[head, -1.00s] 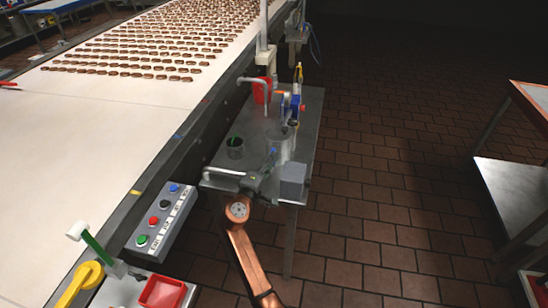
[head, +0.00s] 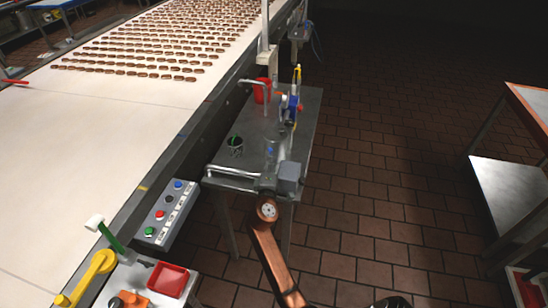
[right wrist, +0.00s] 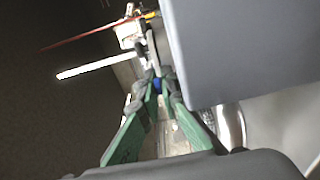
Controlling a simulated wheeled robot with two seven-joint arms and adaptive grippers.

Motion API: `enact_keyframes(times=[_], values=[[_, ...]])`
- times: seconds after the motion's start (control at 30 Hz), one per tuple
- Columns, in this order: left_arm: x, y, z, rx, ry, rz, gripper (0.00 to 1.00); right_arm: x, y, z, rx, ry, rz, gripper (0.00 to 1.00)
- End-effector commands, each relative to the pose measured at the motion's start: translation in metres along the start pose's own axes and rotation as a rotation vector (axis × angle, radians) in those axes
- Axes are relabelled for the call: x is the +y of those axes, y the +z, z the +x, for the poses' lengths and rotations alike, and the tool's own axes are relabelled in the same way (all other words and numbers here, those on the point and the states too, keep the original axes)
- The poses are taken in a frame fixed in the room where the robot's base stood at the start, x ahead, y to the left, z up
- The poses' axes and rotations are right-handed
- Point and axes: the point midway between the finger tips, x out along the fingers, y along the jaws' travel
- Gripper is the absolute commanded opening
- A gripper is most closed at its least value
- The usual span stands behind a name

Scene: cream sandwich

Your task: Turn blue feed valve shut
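A small blue part, which looks like the blue feed valve's handle (head: 270,151), is at the near end of the grey metal table (head: 250,130). My right gripper (head: 269,168) reaches it from the near side, at the end of my copper-coloured arm. In the right wrist view, two green-sided fingers (right wrist: 158,82) converge with a bit of blue (right wrist: 157,86) between their tips. Whether the fingers press on it is not clear. The valve body is mostly hidden by the gripper. My left gripper is not in view.
A grey box (head: 289,178) stands at the table's near right corner, close beside my right gripper; it looms large in the right wrist view (right wrist: 235,50). A bent pipe (head: 232,172) lies left of the gripper. A button panel (head: 165,215) and the conveyor (head: 90,130) are further left.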

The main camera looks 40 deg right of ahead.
Motion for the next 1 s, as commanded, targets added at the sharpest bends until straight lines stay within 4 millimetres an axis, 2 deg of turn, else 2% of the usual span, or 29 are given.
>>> enact_keyframes(times=[0.47, 0.5, 0.6, 0.87, 1.0], values=[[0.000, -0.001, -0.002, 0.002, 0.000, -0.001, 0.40, -0.002, 0.002, 0.000, 0.013, -0.002, -0.001, 0.00], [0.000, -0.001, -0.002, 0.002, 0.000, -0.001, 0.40, -0.002, 0.002, 0.000, 0.013, -0.002, -0.001, 0.06], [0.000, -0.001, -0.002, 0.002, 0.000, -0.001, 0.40, -0.002, 0.001, 0.000, 0.013, -0.002, -0.001, 0.12], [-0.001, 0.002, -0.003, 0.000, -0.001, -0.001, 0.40, 0.000, 0.001, 0.000, 0.014, 0.000, 0.000, 0.12], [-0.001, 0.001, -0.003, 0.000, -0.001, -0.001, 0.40, 0.012, 0.001, 0.001, 0.014, 0.002, 0.002, 0.12]])
